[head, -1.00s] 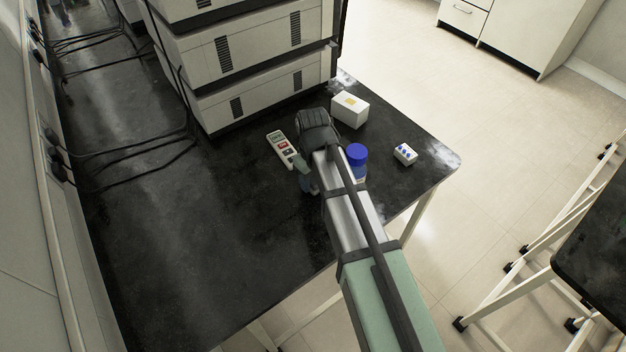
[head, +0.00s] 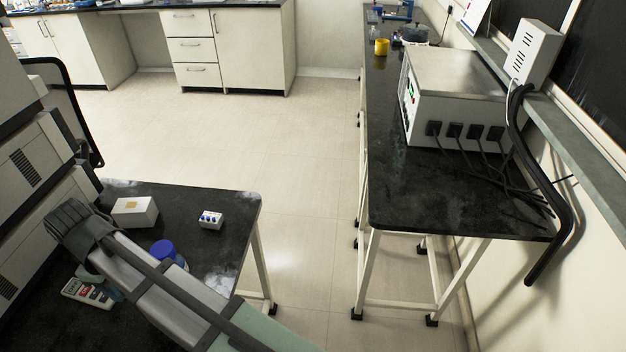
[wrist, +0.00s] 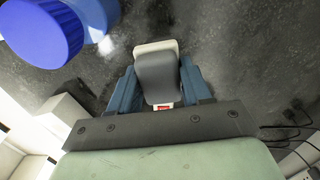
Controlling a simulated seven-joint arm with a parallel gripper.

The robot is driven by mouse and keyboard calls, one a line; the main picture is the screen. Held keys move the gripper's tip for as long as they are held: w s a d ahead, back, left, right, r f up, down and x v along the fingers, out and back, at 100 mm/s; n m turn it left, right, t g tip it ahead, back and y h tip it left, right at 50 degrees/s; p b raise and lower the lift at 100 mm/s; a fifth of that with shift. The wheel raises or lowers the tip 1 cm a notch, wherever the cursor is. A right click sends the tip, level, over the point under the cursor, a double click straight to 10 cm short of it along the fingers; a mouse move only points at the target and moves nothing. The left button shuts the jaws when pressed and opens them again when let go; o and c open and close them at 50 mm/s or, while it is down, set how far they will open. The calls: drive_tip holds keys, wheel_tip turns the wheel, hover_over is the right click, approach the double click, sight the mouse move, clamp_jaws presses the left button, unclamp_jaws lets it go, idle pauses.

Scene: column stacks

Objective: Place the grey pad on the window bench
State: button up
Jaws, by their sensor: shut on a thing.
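The grey pad (wrist: 158,78) sits between the two blue fingers of my gripper (wrist: 160,85) in the wrist view, and the gripper is shut on it. A pale end shows just beyond the pad; I cannot tell whether it belongs to the pad or to something behind. The window bench (head: 410,200) is the black-topped bench along the right wall, under the dark windows.
A blue-capped jar (head: 163,250), a white box (head: 135,212) and a small block with blue dots (head: 210,219) stand near my arm. Stacked instruments (head: 30,165) rise at left. A metal unit (head: 455,90) with cables occupies the bench's middle; its near top has bare room. Floor separates the tables.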

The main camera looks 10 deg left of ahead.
wheel_tip(320, 180, up, 9)
drive_tip(key=shift+f, duration=0.1)
drive_tip(key=w+d+m, duration=0.3)
drive_tip(key=w+d, duration=0.3)
drive_tip(key=w, duration=0.6)
drive_tip(key=w+d+m, duration=0.2)
drive_tip(key=w+d, duration=0.4)
drive_tip(key=w, duration=0.5)
drive_tip(key=w+d+m, duration=0.3)
drive_tip(key=w+d, duration=0.3)
drive_tip(key=w, duration=0.6)
drive_tip(key=w+d+m, duration=0.5)
drive_tip(key=w+d, duration=1.2)
drive_tip(key=d, duration=0.5)
drive_tip(key=m, duration=0.6)
hover_over(430, 166)
wheel_tip(430, 166, down, 4)
drive_tip(key=shift+a+f, duration=0.1)
drive_tip(key=shift+f, duration=5.6)
drive_tip(key=shift+f, duration=0.15)
